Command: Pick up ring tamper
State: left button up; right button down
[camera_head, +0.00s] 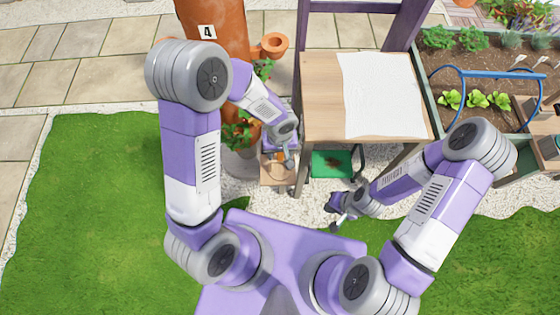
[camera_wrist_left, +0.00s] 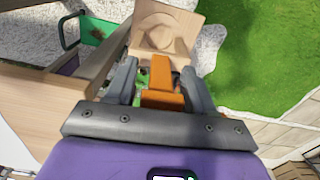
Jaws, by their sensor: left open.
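In the left wrist view an orange blocky piece (camera_wrist_left: 161,75), which may be the ring tamper's handle, lies between the fingers of my left gripper (camera_wrist_left: 158,85). The fingers stand apart, one on each side of it, and I see no firm contact. Its lower part is hidden. A light wooden holder with a rounded recess (camera_wrist_left: 145,45) is just beyond the fingertips. In the head view my left gripper (camera_head: 285,156) is over this wooden holder (camera_head: 277,181), left of the table. My right gripper (camera_head: 338,217) is over the gravel, too small to read.
A wooden table (camera_head: 318,110) with a white sheet (camera_head: 380,95) stands right of my left gripper. A green tray (camera_head: 333,163) is below it. A large terracotta pot (camera_head: 215,25) marked 4 and leafy plants stand close by on the left. A planter bed (camera_head: 490,115) is at right.

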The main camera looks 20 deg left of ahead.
pick_arm(q)
jog(key=c, duration=0.8)
